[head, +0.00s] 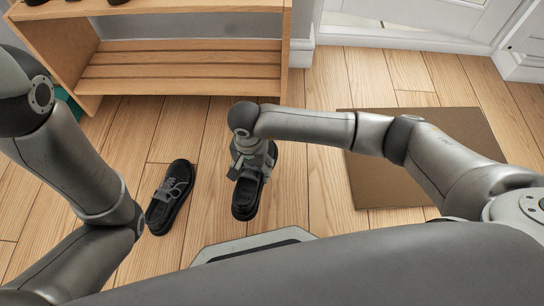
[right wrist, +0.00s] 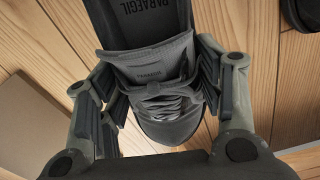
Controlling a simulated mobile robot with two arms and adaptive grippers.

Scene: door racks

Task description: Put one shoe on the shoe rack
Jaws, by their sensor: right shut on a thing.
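My right gripper (head: 254,165) is shut on a black shoe (head: 245,200), in front of the wooden shoe rack. In the right wrist view, its two fingers (right wrist: 162,95) press on both sides of this shoe (right wrist: 155,65) around the laces and tongue. I cannot tell whether the shoe touches the floor. A second black shoe (head: 171,196) with grey laces lies on the floor to its left. The shoe rack (head: 180,84) stands at the top left, with a bare slatted lower shelf. My left arm shows at the left, but its gripper is out of view.
Dark items (head: 75,2) stand on the rack's upper shelf, cut off by the picture's edge. A brown mat (head: 385,185) lies on the floor to the right, partly under my right arm. A white door (head: 420,18) is at the back right.

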